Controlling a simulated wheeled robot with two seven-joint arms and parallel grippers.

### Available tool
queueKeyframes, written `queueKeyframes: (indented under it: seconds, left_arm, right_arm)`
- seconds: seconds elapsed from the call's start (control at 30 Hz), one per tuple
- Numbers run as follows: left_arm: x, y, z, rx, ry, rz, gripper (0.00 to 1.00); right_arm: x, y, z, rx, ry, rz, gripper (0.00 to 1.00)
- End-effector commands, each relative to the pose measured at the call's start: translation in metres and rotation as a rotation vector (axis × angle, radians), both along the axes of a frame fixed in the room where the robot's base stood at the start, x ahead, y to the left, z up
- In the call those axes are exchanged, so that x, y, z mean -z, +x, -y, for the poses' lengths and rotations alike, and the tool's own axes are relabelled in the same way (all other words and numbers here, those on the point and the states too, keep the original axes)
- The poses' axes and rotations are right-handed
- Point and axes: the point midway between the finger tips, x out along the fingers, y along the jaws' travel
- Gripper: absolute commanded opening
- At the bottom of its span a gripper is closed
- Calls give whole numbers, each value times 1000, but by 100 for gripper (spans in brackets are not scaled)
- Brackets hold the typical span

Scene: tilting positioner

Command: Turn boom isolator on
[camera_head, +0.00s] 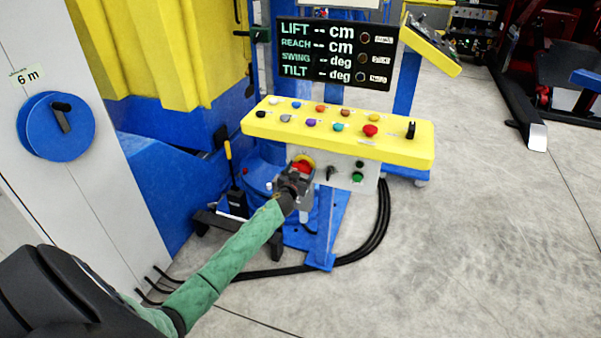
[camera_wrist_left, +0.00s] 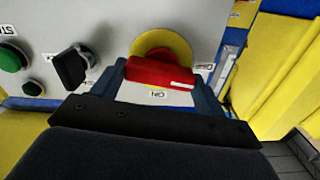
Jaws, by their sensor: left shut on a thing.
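The red isolator handle (camera_head: 301,167) sits on a yellow round plate on the light-grey front panel (camera_head: 343,180), under the yellow console. In the left wrist view the red handle (camera_wrist_left: 158,73) lies across the picture, with a white mark towards its right end. A small white label, too small to read surely, shows just below it. My left gripper (camera_head: 295,178) is at the handle, its two fingers (camera_wrist_left: 160,86) on either side of it and shut on it. The gripper partly covers the handle in the head view. My right gripper is not in view.
A black switch (camera_head: 330,173) and green buttons (camera_head: 358,176) are beside the handle. The yellow console (camera_head: 400,145) above carries several coloured buttons. The display (camera_head: 337,52) shows dashes for lift, reach, swing and tilt.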

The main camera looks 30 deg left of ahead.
Motion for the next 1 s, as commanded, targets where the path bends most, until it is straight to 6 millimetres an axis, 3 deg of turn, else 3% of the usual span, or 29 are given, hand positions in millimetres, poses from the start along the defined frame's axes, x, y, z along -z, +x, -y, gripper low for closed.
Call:
queueKeyframes:
  seconds: [0.4,0.7,1.0]
  left_arm:
    - [2,0,1,1,367,-89,50]
    - [2,0,1,0,645,-156,50]
    - [2,0,2,0,923,-223,50]
  right_arm:
    - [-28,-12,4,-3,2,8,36]
    - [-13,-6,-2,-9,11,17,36]
    - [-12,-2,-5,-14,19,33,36]
